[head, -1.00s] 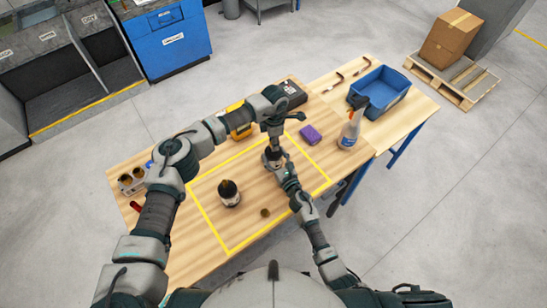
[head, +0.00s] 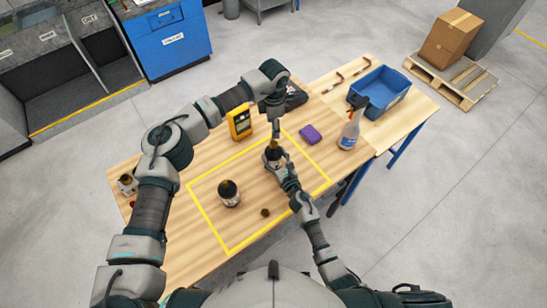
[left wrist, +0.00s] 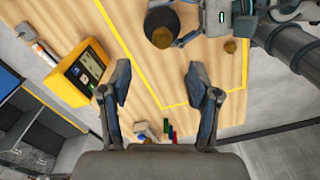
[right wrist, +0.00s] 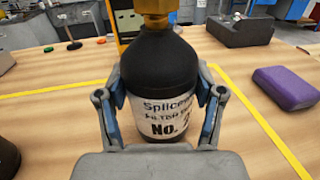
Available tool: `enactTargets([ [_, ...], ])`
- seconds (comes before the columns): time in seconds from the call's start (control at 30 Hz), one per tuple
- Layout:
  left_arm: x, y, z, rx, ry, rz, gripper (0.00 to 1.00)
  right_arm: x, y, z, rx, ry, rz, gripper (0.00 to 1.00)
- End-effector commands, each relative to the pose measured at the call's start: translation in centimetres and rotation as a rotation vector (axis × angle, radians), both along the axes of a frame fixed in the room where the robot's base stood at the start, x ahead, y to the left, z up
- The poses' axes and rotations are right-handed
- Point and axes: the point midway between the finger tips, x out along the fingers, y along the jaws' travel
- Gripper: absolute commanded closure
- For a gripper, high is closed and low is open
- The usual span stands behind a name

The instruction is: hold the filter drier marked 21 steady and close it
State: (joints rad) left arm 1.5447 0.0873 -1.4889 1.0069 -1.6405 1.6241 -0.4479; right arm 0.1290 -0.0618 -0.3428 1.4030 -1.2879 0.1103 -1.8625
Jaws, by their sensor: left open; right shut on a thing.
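My right gripper (right wrist: 160,115) is shut around a dark filter drier (right wrist: 160,70) with a white label. The label reads "No. 2", with the rest cut off by a finger. The drier stands upright on the table, and a brass piece (right wrist: 152,8) sits on its top. In the head view this drier (head: 273,155) is inside the yellow outline. My left gripper (left wrist: 158,84) is open and empty; in the head view it (head: 277,131) is just beyond the drier's top. A second dark bottle (head: 229,194) stands to the left, its number unreadable. A small brass cap (head: 265,212) lies nearer me.
A yellow meter (head: 239,122) and a purple block (head: 311,134) stand near the outline. A spray bottle (head: 349,133) and a blue bin (head: 380,88) are at the right.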

Motion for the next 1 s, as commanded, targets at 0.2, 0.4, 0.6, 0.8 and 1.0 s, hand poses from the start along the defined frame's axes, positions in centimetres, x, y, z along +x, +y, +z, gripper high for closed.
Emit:
enactTargets([
  [0.2, 0.1, -0.1, 2.7, -0.001, -0.001, 0.0, 0.38, -0.1, 0.0, -0.2, 0.0, 0.004, 0.0, 1.0],
  [0.4, 0.0, 0.0, 3.1, 0.0, 0.0, 0.0, 0.38, -0.1, 0.0, -0.2, 0.0, 0.004, 0.0, 1.0],
  [0.6, 0.1, 0.0, 3.1, 0.0, 0.0, 0.0, 0.38, -0.1, 0.0, -0.2, 0.0, 0.004, 0.0, 0.23],
  [0.8, 0.0, 0.0, 3.1, 0.0, 0.0, 0.0, 0.38, 0.0, 0.0, -0.1, 0.0, 0.001, 0.0, 0.03],
  [1.0, 0.0, 0.0, 3.1, 0.0, 0.0, 0.0, 0.38, -0.1, 0.0, 0.0, 0.0, 0.001, 0.0, 0.03],
])
